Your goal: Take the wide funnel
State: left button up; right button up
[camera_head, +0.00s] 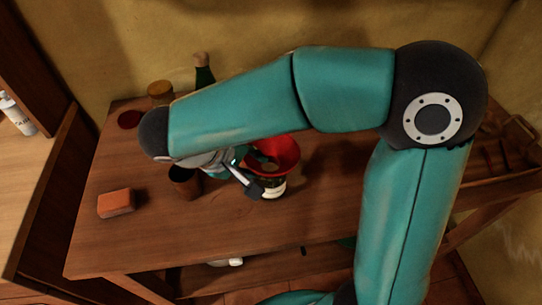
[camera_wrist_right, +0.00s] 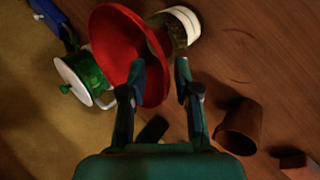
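The red wide funnel (camera_head: 285,150) sits on or in a jar with a pale label (camera_head: 272,190) near the middle of the wooden table. In the right wrist view the funnel (camera_wrist_right: 112,45) shows as a large red cone with the jar (camera_wrist_right: 183,22) behind it. My right gripper (camera_head: 257,176) is at the funnel's side, close to the jar. Its fingers (camera_wrist_right: 158,72) are apart, with the edge of the funnel showing between them; whether they touch it, I cannot tell. My left gripper is in neither view.
A brown cup (camera_head: 182,185) stands left of the gripper, and an orange-brown block (camera_head: 116,203) lies at the table's left. A green bottle (camera_head: 204,76) and a lidded jar (camera_head: 160,91) stand at the back. The front table is clear.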

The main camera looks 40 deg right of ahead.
grip_shut()
jog(key=shift+r, duration=0.1)
dwell(0.4)
